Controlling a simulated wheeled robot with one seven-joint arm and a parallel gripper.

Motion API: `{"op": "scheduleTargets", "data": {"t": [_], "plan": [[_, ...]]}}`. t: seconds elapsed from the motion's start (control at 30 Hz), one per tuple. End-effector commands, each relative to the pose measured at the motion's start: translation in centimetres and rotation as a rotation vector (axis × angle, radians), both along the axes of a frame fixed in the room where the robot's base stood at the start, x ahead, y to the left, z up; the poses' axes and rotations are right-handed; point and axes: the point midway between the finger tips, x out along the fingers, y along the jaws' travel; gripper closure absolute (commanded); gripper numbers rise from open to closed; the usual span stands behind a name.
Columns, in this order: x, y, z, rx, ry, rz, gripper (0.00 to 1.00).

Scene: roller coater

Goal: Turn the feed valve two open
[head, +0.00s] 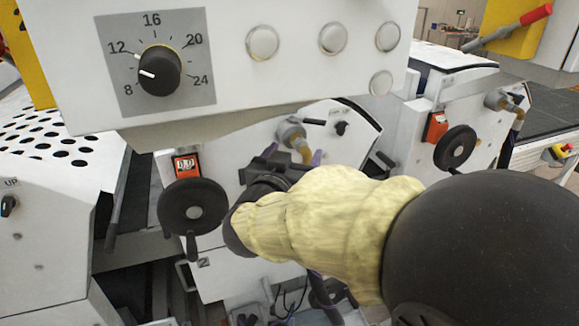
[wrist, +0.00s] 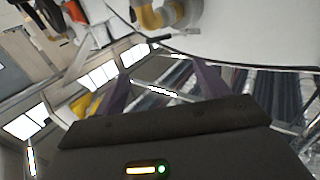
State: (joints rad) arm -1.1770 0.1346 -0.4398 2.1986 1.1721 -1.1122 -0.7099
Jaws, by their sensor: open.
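A valve (head: 290,132) with a grey metal body, a yellow part and a short black lever (head: 314,122) sits on the white front of the middle machine unit. My gripper (head: 292,160) is just below the valve in the head view, partly hidden by my arm. In the wrist view its two purple fingers (wrist: 163,84) are apart and empty, and the lever is not between them.
A black handwheel (head: 193,206) with an orange counter (head: 187,165) is left of my gripper. A white control panel with a dial (head: 158,70) overhangs above. Another unit at right has a similar valve (head: 497,100) and handwheel (head: 455,148).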

Motion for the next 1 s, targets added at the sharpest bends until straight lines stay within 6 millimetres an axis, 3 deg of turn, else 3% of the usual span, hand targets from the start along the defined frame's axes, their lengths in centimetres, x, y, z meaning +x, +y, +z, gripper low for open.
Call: {"op": "scheduleTargets", "data": {"t": [0.2,0.5,0.67,0.87,0.9,1.0], "plan": [[-2.5,0.5,-0.1,0.002,0.000,-0.002,0.26],[-2.8,0.5,0.0,0.001,0.000,-0.004,0.26],[-2.5,0.4,-0.2,0.002,0.006,0.007,0.56],[-0.7,-0.3,-2.2,0.022,0.070,0.101,0.95],[-0.3,-0.6,-2.9,0.027,0.096,0.131,1.00],[0.6,-1.4,-5.2,0.042,0.181,0.205,1.00]]}}
